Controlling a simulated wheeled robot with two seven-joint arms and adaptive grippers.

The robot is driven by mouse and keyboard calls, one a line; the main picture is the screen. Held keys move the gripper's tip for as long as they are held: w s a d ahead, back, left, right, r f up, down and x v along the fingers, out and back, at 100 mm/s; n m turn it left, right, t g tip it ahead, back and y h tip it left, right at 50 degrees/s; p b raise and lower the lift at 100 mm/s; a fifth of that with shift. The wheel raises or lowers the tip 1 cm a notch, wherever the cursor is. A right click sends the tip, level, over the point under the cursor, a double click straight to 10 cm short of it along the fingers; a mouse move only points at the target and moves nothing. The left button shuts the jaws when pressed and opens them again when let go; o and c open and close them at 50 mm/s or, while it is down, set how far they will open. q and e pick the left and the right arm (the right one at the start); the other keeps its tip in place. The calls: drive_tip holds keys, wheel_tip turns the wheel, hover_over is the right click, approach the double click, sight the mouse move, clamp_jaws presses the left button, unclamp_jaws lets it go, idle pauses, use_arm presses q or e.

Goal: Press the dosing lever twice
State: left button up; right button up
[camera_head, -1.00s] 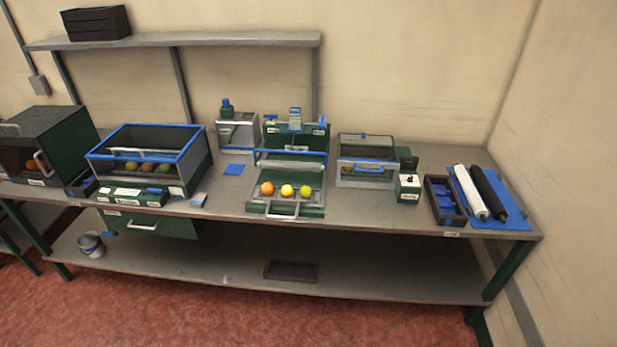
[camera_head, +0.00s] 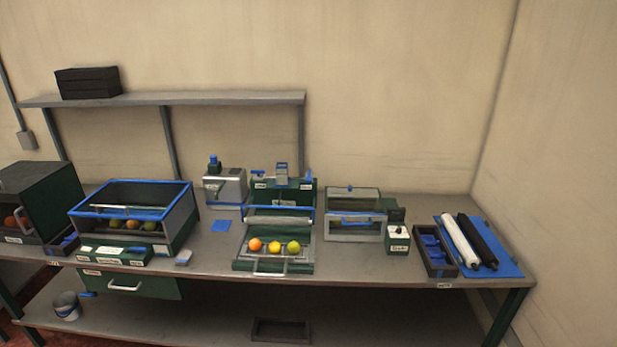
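A grey metal box (camera_head: 228,188) with a green and blue piece (camera_head: 213,164) on top stands at the back of the bench, left of centre. A small dark handle-like part shows on its front, but it is too small to tell whether this is the dosing lever. Beside it, a green machine (camera_head: 263,193) has blue parts on top and a blue bar across its front. No lever is clearly recognisable elsewhere. Neither of my grippers is in view.
A tray with three fruits (camera_head: 274,260) sits before the green machine. A blue-rimmed bin (camera_head: 186,211) stands left, a clear-lidded box (camera_head: 353,231) right. A blue pad (camera_head: 221,226) lies on the bench (camera_head: 340,260). A shelf (camera_head: 210,98) hangs behind.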

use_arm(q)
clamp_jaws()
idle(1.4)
